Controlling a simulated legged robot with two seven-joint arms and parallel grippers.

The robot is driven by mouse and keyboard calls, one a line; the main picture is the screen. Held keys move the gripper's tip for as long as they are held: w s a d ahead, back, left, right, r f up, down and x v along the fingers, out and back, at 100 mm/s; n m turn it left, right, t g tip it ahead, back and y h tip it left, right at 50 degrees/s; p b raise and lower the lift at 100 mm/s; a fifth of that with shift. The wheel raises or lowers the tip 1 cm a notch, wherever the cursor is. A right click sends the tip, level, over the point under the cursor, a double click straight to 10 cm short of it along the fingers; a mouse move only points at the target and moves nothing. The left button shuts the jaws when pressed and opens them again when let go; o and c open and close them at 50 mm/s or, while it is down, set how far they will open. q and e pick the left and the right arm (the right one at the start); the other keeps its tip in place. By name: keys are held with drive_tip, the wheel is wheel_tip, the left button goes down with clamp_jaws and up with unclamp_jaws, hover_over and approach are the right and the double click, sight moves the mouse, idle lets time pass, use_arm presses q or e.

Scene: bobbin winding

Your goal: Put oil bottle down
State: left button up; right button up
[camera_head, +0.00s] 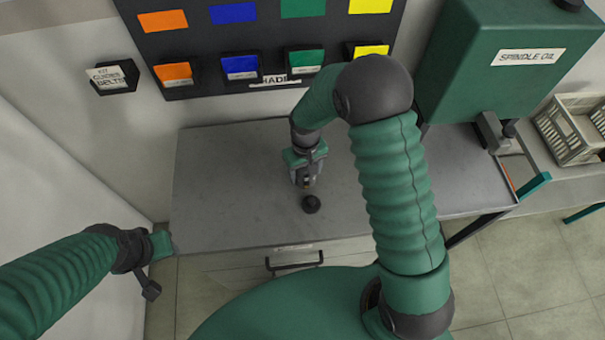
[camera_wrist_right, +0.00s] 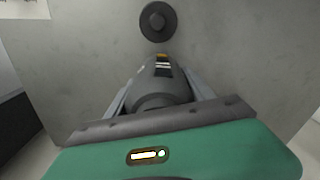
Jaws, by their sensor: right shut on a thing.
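My right gripper (camera_head: 307,182) is over the middle of the grey table (camera_head: 225,190). It is shut on a dark grey, tapering thing with a striped label, which I take to be the oil bottle (camera_wrist_right: 162,72). In the right wrist view the bottle shows between the two fingers; its lower part is hidden by the gripper body. I cannot tell whether it touches the table.
A black round piece with a knob (camera_head: 311,204) sits on the table just in front of the right gripper; it also shows in the right wrist view (camera_wrist_right: 157,22). A green spindle oil tank (camera_head: 495,85) stands at right. Coloured bins (camera_head: 240,67) hang behind. The table's left side is clear.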

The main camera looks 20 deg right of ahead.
wheel_tip(320, 180, down, 2)
drive_tip(key=shift+a+f, duration=0.1)
drive_tip(key=shift+f, duration=0.25)
drive_tip(key=shift+d, duration=0.2)
drive_tip(key=o, duration=1.5)
drive_tip(key=shift+s+d+f, duration=0.1)
drive_tip(key=shift+o, duration=0.7)
drive_tip(key=shift+a, duration=0.2)
